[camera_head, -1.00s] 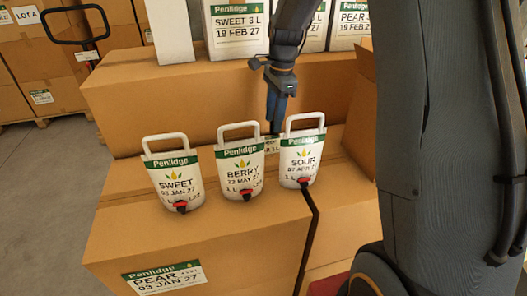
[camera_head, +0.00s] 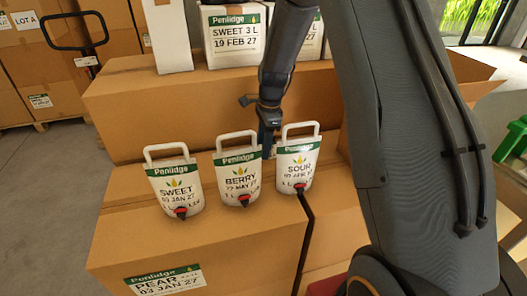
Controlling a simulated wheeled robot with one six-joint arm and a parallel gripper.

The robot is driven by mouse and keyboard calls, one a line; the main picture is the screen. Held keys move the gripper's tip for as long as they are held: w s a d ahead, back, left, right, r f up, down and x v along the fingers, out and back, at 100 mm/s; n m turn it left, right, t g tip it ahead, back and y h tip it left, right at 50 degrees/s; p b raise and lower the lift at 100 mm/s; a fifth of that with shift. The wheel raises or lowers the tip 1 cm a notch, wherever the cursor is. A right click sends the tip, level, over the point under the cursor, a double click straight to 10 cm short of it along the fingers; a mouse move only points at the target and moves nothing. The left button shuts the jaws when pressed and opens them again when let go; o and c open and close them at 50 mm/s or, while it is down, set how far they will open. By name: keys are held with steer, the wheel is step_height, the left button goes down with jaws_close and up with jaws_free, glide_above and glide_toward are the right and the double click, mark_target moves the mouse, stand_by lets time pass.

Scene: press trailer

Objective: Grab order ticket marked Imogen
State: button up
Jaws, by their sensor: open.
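No order ticket with the name Imogen can be made out in the head view. My gripper (camera_head: 267,146) points down behind the gap between the BERRY pouch (camera_head: 238,177) and the SOUR pouch (camera_head: 297,163). It is open, but its fingertips are partly hidden behind the pouches, and whether they touch anything cannot be told. A SWEET pouch (camera_head: 174,186) stands to the left of these two. All three are white pouches with loop handles and red taps, standing upright on a cardboard box (camera_head: 215,245).
A higher long carton (camera_head: 160,105) lies behind the pouches, with white Penlidge boxes (camera_head: 233,38) on top. A cart handle (camera_head: 75,38) and stacked cartons are at the left. A green object (camera_head: 510,138) is at the right edge. My arm covers much of the right side.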

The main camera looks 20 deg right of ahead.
steer(key=shift+c, duration=0.3)
jaws_close()
steer(key=shift+r, duration=0.15)
